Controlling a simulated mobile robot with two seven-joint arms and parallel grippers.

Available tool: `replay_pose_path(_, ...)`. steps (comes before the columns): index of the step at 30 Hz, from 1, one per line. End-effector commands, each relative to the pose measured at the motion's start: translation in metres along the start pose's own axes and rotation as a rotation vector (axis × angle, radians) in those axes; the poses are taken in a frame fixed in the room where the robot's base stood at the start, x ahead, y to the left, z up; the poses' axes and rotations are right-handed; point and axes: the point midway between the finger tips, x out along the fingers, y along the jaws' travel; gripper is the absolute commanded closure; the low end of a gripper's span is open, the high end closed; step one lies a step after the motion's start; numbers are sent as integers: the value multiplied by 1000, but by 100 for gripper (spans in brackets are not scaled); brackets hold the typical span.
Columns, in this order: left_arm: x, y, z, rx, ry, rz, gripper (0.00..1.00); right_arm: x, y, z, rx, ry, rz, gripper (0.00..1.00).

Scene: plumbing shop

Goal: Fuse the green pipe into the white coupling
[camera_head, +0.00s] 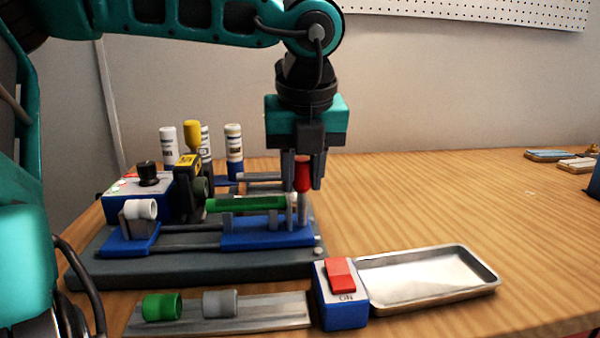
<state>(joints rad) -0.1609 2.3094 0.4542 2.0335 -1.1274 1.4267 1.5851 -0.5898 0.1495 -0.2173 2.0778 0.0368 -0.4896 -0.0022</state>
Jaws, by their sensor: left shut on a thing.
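The green pipe (245,204) lies level on the blue right-hand carriage (268,234) of the fusion bench. The white coupling (141,209) sits in a clamp on the blue left-hand holder (130,243). A dark heating tool (187,176) with a yellow handle stands between them, near the pipe's left end. The pipe and the coupling are apart. My left gripper (303,180) reaches down from above and is shut on a red handle (303,174) at the carriage's right end. Its fingers partly hide the handle and the pipe's right end. My right gripper is out of view.
A blue switch box (341,300) with a red rocker marked ON stands in front of the bench, beside an empty metal tray (425,278). A green fitting (162,307) and a grey fitting (219,303) lie on a front rail (265,312).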

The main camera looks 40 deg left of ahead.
Motion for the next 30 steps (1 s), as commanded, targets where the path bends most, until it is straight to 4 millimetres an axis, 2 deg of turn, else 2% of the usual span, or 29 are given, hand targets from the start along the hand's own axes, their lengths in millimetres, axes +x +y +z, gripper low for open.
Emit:
replay_pose_path(18, 1, 42, -2, 0, 5, 0, 87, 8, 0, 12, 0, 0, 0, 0)
replay_pose_path(30, 0, 42, -1, 1, 4, 2, 87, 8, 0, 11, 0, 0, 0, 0)
